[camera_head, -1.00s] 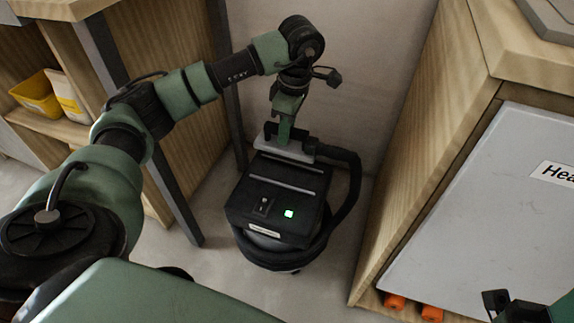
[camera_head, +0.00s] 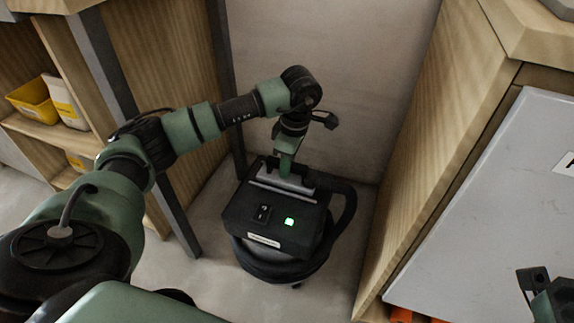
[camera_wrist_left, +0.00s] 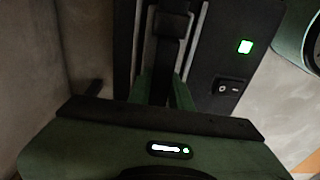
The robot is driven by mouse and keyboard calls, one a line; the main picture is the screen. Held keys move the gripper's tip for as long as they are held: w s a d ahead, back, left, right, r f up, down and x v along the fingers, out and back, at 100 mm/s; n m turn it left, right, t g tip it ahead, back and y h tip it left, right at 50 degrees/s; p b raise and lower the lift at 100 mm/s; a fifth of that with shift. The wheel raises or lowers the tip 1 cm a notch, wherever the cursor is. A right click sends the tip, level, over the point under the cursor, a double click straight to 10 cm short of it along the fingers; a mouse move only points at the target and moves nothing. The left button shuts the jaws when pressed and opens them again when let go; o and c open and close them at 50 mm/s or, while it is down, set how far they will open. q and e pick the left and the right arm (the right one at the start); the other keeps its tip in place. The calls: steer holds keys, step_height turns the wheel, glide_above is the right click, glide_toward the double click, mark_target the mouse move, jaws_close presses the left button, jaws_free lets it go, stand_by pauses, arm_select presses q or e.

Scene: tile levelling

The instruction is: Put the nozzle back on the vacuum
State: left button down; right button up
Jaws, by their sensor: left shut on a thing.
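The vacuum (camera_head: 262,214) is a black, round-based canister with a box-shaped top, a switch and a lit green light. It stands on the floor between wooden units. The nozzle (camera_head: 296,184), a grey and black bar, is at the back of the vacuum's top. I cannot tell whether it rests there or is just above. My left gripper (camera_head: 285,172) points down and is shut on the nozzle. In the left wrist view the green fingers (camera_wrist_left: 162,92) close around a dark part beside the vacuum's top (camera_wrist_left: 226,60). Part of my right gripper (camera_head: 540,290) shows at lower right.
The black hose (camera_head: 348,205) loops down the vacuum's right side. A wooden cabinet with a grey panel (camera_head: 470,220) stands at right. A dark post (camera_head: 150,160) and shelves with a yellow bin (camera_head: 35,98) stand at left. The wall is close behind the vacuum.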

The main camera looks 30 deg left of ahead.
arm_select(q)
steer(key=shift+f, duration=0.15)
steer(key=c, duration=1.3)
jaws_free()
